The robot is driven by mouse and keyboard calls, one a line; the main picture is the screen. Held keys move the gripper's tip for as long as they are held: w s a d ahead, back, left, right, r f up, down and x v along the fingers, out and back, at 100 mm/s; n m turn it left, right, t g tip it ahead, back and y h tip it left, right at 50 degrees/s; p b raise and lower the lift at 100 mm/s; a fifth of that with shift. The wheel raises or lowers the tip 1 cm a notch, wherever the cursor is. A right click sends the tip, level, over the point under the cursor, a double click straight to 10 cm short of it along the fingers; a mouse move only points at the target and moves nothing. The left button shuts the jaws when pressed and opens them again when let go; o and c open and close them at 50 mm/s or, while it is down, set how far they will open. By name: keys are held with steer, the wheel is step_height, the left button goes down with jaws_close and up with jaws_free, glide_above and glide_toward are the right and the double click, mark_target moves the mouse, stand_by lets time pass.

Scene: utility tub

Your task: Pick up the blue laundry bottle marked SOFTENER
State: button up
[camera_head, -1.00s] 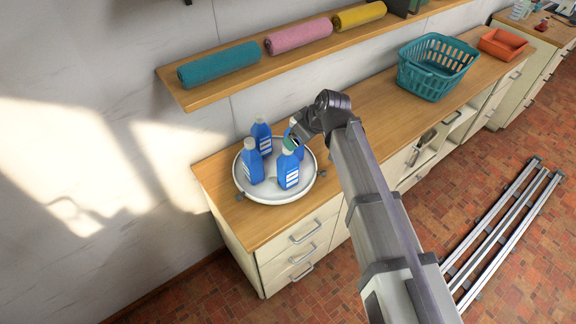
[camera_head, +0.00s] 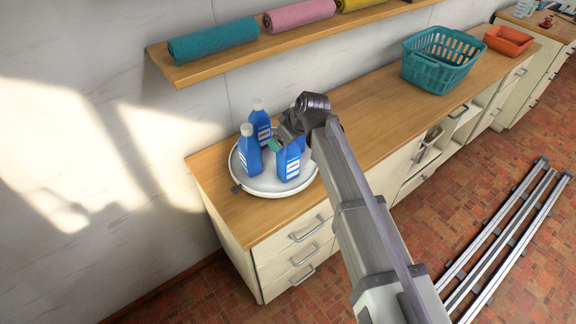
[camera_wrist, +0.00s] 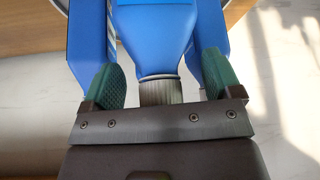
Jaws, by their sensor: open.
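Several blue bottles with white labels stand on a round white tray (camera_head: 240,178): one at the back (camera_head: 260,122), one at the left (camera_head: 249,155) and one at the front (camera_head: 288,165). Another may be hidden behind my gripper (camera_head: 279,146). The label words are too small to read, so I cannot tell which is SOFTENER. In the wrist view, my gripper (camera_wrist: 162,82) is open, with green finger pads either side of a blue bottle's (camera_wrist: 155,35) neck and grey cap. Gaps show between the pads and the neck. More blue bottles flank it at left (camera_wrist: 88,35) and right (camera_wrist: 217,30).
The tray sits near the left end of a wooden counter (camera_head: 370,120) with drawers below. A teal basket (camera_head: 440,62) and an orange bin (camera_head: 508,40) stand further right. A wall shelf with rolled towels (camera_head: 213,38) hangs above. The counter between tray and basket is clear.

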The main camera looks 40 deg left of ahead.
steer(key=shift+d+r, duration=0.1)
steer(key=shift+r, duration=0.05)
steer(key=shift+c, duration=0.5)
steer(key=c, duration=1.4)
